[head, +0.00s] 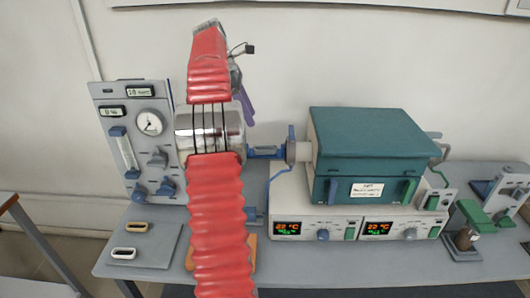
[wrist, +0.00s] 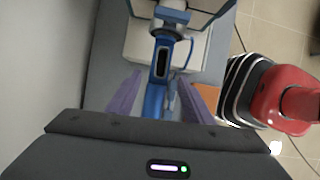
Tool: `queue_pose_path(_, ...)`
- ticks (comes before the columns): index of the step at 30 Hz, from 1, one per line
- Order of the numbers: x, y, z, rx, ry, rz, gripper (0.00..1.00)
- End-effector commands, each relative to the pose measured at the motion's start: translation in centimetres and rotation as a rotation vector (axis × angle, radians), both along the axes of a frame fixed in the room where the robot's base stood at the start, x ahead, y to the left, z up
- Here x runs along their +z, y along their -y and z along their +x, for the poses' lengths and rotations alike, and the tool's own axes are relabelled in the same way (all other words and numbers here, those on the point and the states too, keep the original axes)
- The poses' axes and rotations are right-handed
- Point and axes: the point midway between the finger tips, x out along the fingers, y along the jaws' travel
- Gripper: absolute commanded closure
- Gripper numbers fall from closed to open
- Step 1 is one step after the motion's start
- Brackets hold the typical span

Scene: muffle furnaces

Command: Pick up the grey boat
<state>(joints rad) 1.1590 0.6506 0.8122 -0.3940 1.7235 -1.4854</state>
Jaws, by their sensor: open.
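A small, narrow boat with a pale grey rim and dark inside (wrist: 161,62) lies on a blue holder (wrist: 154,98) in the wrist view. The holder also shows in the head view (head: 266,152), left of the teal furnace, where I cannot make out the boat. My gripper (wrist: 158,82) is open, its two purple fingers on either side of the holder, with nothing between them held. The boat appears beyond the fingertips; the exact gap is unclear. In the head view one purple finger (head: 246,106) shows beside my red arm.
A tan boat (head: 136,226) and a white boat (head: 124,253) lie on the grey mat at left. A gauge panel (head: 133,140) stands behind them. The teal furnace (head: 370,140) sits on a controller at right. An orange block (wrist: 205,100) lies beside the holder.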

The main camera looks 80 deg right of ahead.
Motion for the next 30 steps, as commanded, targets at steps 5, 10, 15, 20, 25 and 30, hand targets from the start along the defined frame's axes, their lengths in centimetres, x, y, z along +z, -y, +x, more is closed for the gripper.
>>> queue_pose_path(5, -1.9, 0.1, -0.8, -0.002, -0.001, 0.002, 0.53)
queue_pose_path(10, -4.0, 0.3, -1.7, -0.001, -0.001, 0.003, 0.53)
queue_pose_path(15, -6.0, 0.6, -2.5, -0.002, 0.000, 0.001, 0.53)
queue_pose_path(20, -6.7, 0.7, -2.7, -0.002, 0.001, 0.000, 0.53)
queue_pose_path(25, -6.7, 0.7, -2.7, -0.002, 0.001, 0.000, 0.53)
queue_pose_path(30, -7.0, 0.6, -2.8, -0.001, 0.000, 0.001, 0.53)
